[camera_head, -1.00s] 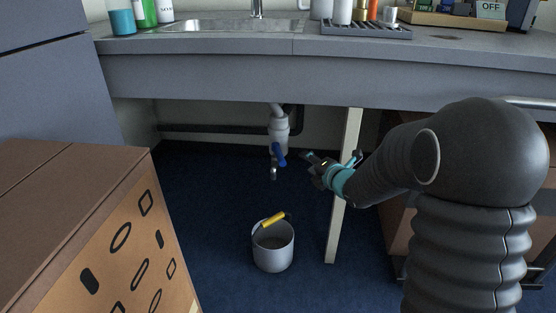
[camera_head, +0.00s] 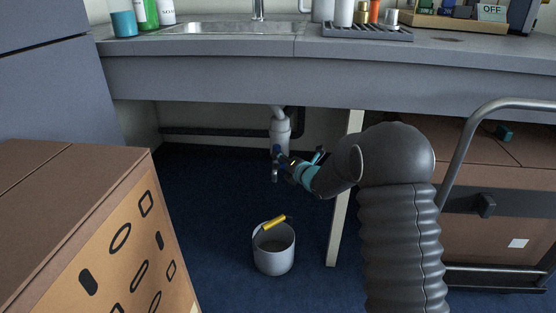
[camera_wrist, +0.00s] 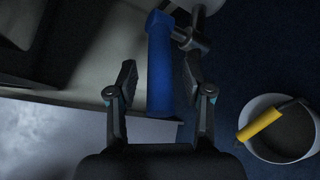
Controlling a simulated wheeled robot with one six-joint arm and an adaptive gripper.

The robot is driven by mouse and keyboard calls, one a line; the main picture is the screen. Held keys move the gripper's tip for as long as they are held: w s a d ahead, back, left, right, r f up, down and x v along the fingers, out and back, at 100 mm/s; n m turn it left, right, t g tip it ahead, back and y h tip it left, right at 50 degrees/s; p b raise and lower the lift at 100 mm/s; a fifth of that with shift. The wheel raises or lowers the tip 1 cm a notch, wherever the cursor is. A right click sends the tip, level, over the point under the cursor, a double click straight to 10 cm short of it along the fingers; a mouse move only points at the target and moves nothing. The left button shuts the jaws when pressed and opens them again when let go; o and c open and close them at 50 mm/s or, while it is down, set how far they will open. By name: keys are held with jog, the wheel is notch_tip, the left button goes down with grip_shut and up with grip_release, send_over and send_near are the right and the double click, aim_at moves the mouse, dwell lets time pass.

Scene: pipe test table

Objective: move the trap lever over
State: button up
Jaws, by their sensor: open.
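The trap under the sink is a pale pipe (camera_head: 280,132) with a blue lever (camera_head: 277,151) and a small grey spout below it. In the wrist view the blue lever (camera_wrist: 160,65) is a long bar reaching down between the two fingers of my gripper (camera_wrist: 160,88). The fingers stand apart on either side of it, with a gap visible on each side. In the head view my gripper (camera_head: 287,163) is right beside the lever and partly hides it. My gripper is open.
A grey bucket (camera_head: 273,256) with a yellow-handled tool (camera_head: 273,223) stands on the blue floor below the trap. A brown box (camera_head: 90,220) stands at the left. The counter (camera_head: 200,77) is overhead.

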jog(key=shift+x, duration=1.2)
grip_shut()
